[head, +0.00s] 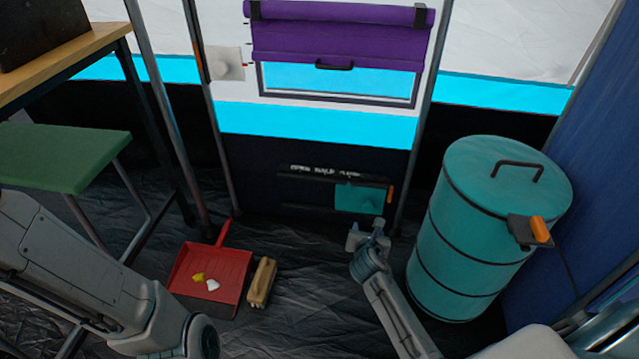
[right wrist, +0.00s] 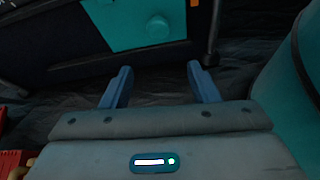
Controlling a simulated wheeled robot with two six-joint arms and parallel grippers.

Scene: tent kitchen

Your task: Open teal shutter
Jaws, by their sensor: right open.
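The teal shutter (head: 358,199) is a small flat panel low on the dark wall, at the right end between two dark horizontal rails. In the right wrist view the shutter (right wrist: 115,20) fills the upper middle and carries a round teal knob (right wrist: 158,27). An orange tab (head: 390,194) is at its right edge. My right gripper (head: 372,230) is open and empty, below and in front of the shutter; its fingers (right wrist: 159,75) point toward it, apart from the knob. My left arm shows at the lower left, but its gripper is out of view.
A teal drum (head: 470,225) with a black lid handle stands right of my right gripper. A red dustpan (head: 205,272) and a brush (head: 262,283) lie on the floor to the left. A purple roll-up blind (head: 340,35) hangs above. A green stool (head: 62,157) stands at left.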

